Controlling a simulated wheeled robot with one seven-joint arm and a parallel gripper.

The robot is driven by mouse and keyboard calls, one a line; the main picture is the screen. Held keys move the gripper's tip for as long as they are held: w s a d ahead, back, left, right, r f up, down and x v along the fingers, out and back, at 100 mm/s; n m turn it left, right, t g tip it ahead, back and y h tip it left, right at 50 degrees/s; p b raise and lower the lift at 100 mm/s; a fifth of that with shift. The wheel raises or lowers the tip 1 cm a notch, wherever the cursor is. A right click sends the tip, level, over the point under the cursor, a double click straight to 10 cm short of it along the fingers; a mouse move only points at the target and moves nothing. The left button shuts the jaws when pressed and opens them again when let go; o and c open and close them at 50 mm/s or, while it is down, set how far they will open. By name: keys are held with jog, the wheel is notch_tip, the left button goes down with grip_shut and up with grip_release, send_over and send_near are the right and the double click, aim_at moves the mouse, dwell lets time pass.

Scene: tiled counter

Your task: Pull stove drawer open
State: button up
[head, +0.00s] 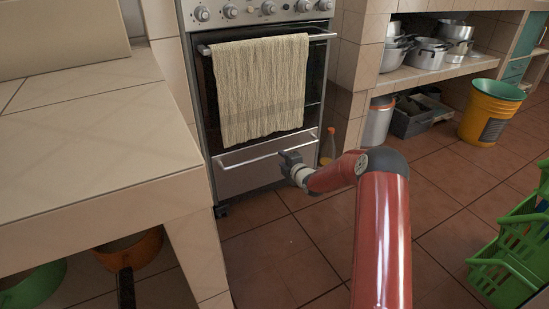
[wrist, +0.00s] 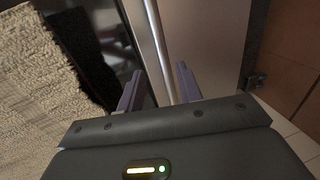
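The stove (head: 200,100) stands at the back, with a silver drawer (head: 240,180) at its bottom. The drawer front looks flush with the stove, so it appears closed. Its long bar handle (head: 250,160) runs across the front near its top edge. My gripper (head: 287,156) is at the right part of this handle. In the wrist view the handle (wrist: 156,35) passes between the two spread fingers of my gripper (wrist: 160,72), with the drawer front (wrist: 205,45) behind. The fingers look apart from the bar; whether one touches it is unclear.
A beige towel (head: 262,88) hangs on the oven door handle (head: 320,37) above. A tiled counter (head: 90,130) is close on the left. A bottle (head: 328,148) stands right of the drawer. Green crates (head: 510,255) are at the far right. Floor before the stove is clear.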

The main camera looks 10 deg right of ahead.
aim_at(274, 154)
jog(key=shift+f+b+x, duration=0.15)
jog(key=shift+x, duration=1.85)
jog(key=shift+f+b+x, duration=0.1)
jog(key=shift+b+x, duration=0.05)
jog(key=shift+x, duration=1.85)
grip_shut()
